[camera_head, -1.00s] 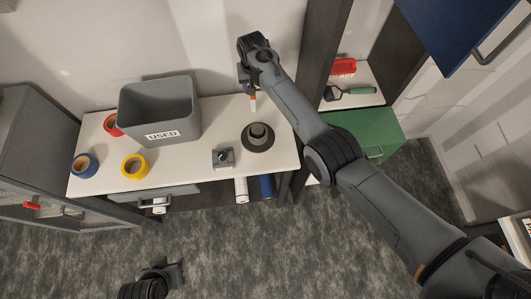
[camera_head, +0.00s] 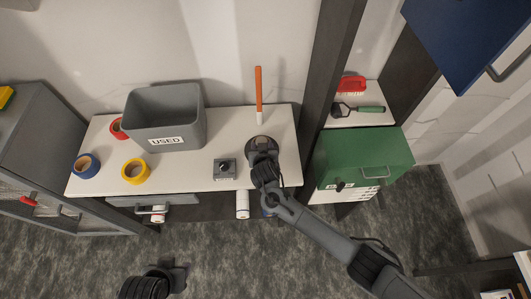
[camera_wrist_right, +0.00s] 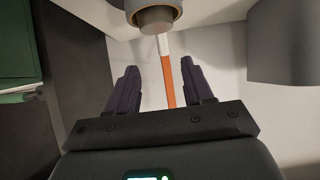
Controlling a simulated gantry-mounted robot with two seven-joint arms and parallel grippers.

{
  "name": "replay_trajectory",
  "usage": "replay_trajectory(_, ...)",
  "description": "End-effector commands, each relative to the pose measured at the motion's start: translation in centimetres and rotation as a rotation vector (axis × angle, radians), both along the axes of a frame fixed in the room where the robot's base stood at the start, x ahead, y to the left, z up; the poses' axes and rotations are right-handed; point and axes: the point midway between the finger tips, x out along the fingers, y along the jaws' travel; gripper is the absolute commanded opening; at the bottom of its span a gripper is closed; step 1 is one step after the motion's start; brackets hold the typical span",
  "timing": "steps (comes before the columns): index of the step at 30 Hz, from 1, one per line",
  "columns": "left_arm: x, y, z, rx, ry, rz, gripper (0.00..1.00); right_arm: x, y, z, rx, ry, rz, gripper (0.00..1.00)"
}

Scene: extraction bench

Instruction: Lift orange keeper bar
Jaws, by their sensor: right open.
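An orange bar with a white lower end (camera_head: 258,88) stands upright near the back of the white bench, against the pale wall. It also shows in the right wrist view (camera_wrist_right: 169,82), between my fingers in the picture but beyond them. My right gripper (camera_wrist_right: 158,66) is open, with nothing between its fingers.
A grey bin marked USED (camera_head: 187,112) stands left of the bar. A small grey block (camera_head: 224,168) and blue, yellow and red tape rolls (camera_head: 134,171) lie on the bench. A dark post (camera_head: 325,75) and green cabinet (camera_head: 365,155) stand right.

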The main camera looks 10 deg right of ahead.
Motion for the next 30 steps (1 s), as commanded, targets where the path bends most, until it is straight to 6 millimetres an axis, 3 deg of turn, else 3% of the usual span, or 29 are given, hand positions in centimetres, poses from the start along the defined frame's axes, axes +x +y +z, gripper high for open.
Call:
replay_trajectory(1, 0.0, 0.0, -1.1, -0.002, 0.000, 0.002, 0.43, -0.3, -0.1, -1.2, -0.007, -0.029, 0.001, 0.51)
replay_trajectory(8, -0.1, -0.2, -2.7, -0.010, 0.003, 0.007, 0.43, -1.2, 0.0, -3.0, -0.011, -0.124, 0.001, 0.51)
replay_trajectory(30, -0.1, 0.0, -3.1, 0.002, 0.003, -0.001, 0.43, -1.9, 0.2, -3.6, -0.005, -0.140, 0.000, 0.51)
